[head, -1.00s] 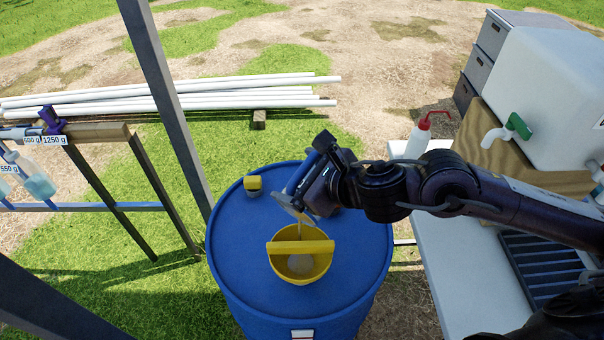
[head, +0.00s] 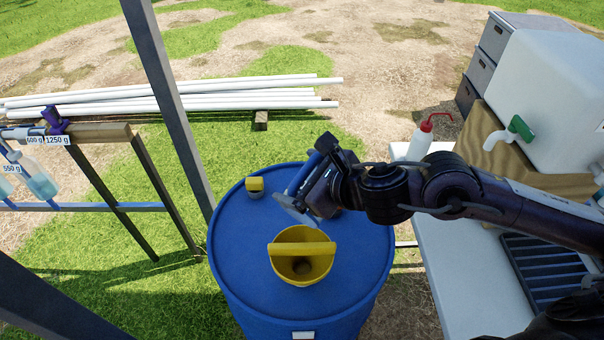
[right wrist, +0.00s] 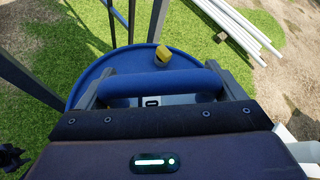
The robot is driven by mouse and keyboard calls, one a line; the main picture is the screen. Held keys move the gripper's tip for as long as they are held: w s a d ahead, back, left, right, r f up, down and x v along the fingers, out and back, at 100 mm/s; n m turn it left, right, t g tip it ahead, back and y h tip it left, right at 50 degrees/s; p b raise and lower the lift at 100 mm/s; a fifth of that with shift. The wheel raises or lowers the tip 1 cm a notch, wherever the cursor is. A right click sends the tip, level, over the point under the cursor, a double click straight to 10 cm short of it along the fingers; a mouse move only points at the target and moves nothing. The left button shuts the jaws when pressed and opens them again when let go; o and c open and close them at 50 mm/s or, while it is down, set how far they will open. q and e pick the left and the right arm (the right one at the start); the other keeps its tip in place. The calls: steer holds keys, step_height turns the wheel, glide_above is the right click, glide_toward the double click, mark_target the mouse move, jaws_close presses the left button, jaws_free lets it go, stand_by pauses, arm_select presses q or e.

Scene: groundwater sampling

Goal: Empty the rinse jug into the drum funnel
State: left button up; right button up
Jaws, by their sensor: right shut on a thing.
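The rinse jug shows a blue handle (head: 303,173) and a pale lip (head: 291,209); most of its body is hidden. My right gripper (head: 318,178) is shut on the handle and holds the jug tilted, lip down, above the back left of the yellow funnel (head: 318,271). No stream shows from the lip. The funnel sits on the blue drum (head: 240,245), has a bar across its top, and its dark outlet shows. In the right wrist view the blue handle (right wrist: 160,84) lies across between the fingers.
A yellow cap (head: 255,185) stands on the drum lid. A grey post (head: 165,95) rises to the left. At right, a white table (head: 445,250) carries a wash bottle (head: 418,142) and a white tank (head: 550,95) with a green tap. White pipes (head: 200,95) lie behind.

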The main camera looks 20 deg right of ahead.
stand_by(0.4)
